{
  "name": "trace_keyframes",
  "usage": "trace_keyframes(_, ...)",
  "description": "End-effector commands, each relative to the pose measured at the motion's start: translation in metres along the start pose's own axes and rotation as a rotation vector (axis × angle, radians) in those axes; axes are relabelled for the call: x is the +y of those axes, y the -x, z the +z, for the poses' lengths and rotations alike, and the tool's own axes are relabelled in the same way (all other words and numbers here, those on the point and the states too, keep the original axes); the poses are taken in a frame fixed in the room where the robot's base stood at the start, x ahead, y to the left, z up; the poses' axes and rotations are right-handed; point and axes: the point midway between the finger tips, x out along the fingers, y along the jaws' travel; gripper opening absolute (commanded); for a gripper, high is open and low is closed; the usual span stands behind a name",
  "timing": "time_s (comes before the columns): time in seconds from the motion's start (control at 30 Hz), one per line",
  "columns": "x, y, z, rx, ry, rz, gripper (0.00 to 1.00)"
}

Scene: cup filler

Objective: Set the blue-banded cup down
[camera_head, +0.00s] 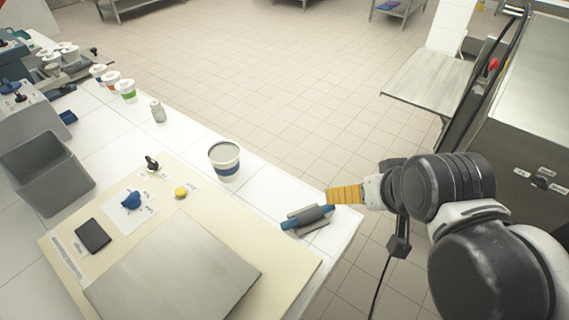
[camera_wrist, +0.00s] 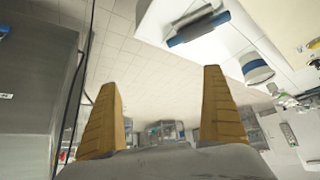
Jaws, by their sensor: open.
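The blue-banded cup (camera_head: 224,164) is white with a blue band and stands upright on the white tiled counter (camera_head: 262,186), behind the beige board. It also shows in the wrist view (camera_wrist: 257,70), at the upper right and apart from the fingers. My gripper (camera_head: 332,196) is at the right, by the counter's right edge, well away from the cup. In the wrist view its two yellow ribbed fingers (camera_wrist: 166,108) are spread wide with nothing between them.
A grey-and-blue holder (camera_head: 308,218) lies at the counter's right corner, close to my gripper. The beige board (camera_head: 292,268) carries a metal plate (camera_head: 175,268), a blue knob and a yellow button. Several lidded cups and a small shaker (camera_head: 158,111) stand farther left. Open floor lies behind the counter.

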Motion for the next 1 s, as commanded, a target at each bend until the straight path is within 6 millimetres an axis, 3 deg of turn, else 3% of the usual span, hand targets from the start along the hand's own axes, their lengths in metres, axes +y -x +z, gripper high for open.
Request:
trace_keyframes(0.17,-0.012,-0.005,-0.013,-0.004,0.041,-0.040,0.97)
trace_keyframes(0.27,-0.032,-0.015,-0.036,-0.006,0.113,-0.110,0.97)
trace_keyframes(0.4,-0.074,-0.039,-0.072,0.005,0.256,-0.250,0.97)
trace_keyframes(0.6,-0.139,-0.084,-0.110,0.070,0.462,-0.453,0.97)
trace_keyframes(0.8,-0.195,-0.127,-0.126,0.178,0.640,-0.626,0.97)
trace_keyframes(1.0,-0.225,-0.151,-0.127,0.258,0.734,-0.715,0.97)
